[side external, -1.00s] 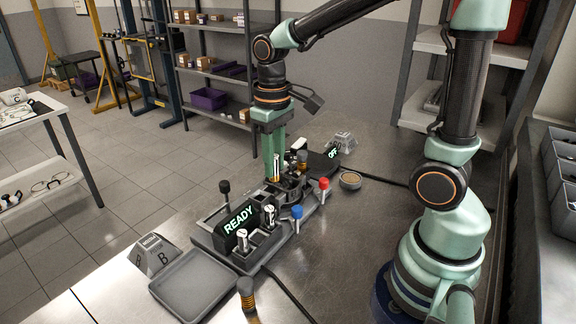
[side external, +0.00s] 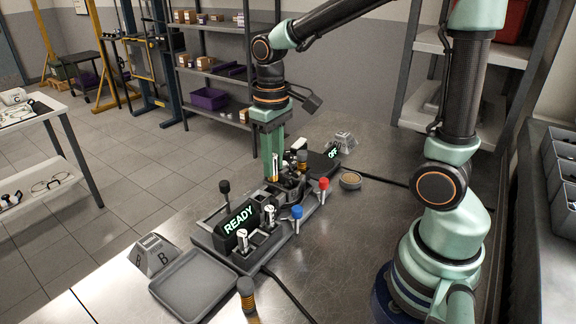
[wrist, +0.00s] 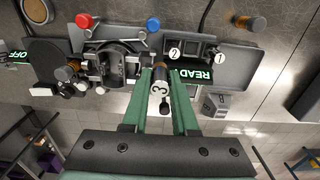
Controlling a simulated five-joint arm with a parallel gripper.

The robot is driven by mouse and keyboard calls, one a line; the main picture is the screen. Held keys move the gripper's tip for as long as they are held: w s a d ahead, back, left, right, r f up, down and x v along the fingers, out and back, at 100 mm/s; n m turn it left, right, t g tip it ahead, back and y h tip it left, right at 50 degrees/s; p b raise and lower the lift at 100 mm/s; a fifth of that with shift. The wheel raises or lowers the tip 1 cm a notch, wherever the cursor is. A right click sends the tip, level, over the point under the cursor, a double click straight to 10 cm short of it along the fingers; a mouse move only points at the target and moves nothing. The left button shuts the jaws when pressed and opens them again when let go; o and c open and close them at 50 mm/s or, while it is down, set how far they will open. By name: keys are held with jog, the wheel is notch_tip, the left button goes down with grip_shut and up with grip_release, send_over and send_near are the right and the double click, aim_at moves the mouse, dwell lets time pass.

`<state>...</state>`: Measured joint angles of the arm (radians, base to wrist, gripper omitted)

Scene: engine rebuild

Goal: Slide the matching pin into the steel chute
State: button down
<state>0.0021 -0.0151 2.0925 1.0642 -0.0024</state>
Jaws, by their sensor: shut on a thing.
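My gripper (wrist: 161,72) is shut on a steel pin marked 3 (wrist: 160,88). In the side view my gripper (side external: 274,174) hangs over the black fixture, with the pin (side external: 275,167) upright between its fingers. Pin 2 (wrist: 175,53) and pin 1 (wrist: 219,52) stand in the rack beside the READY display. The side view shows two pins (side external: 269,214) (side external: 243,240) there. A dark, curved, grey-edged holder (wrist: 117,66) lies just left of my gripper in the wrist view. I cannot tell whether it is the steel chute. The held pin's lower end is hidden in the side view.
The READY display (side external: 239,220) stands at the rack, with an empty grey tray (side external: 194,283) in front. Blue (side external: 297,212) and red (side external: 323,184) knobs edge the fixture. An OFF display (side external: 332,153) is behind.

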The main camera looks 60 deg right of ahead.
jog(key=w+d+f, duration=0.1)
jog(key=w+f, duration=0.4)
jog(key=f, duration=0.1)
jog(key=shift+w+d+f, duration=0.15)
jog(key=shift+d+f, duration=0.05)
jog(key=shift+f, duration=0.1)
dwell(0.3)
jog(key=shift+f, duration=1.35)
dwell(2.3)
dwell(0.4)
jog(key=shift+c, duration=1.1)
grip_release()
jog(key=shift+a+r, duration=0.1)
notch_tip(320, 180, up, 8)
dwell(0.4)
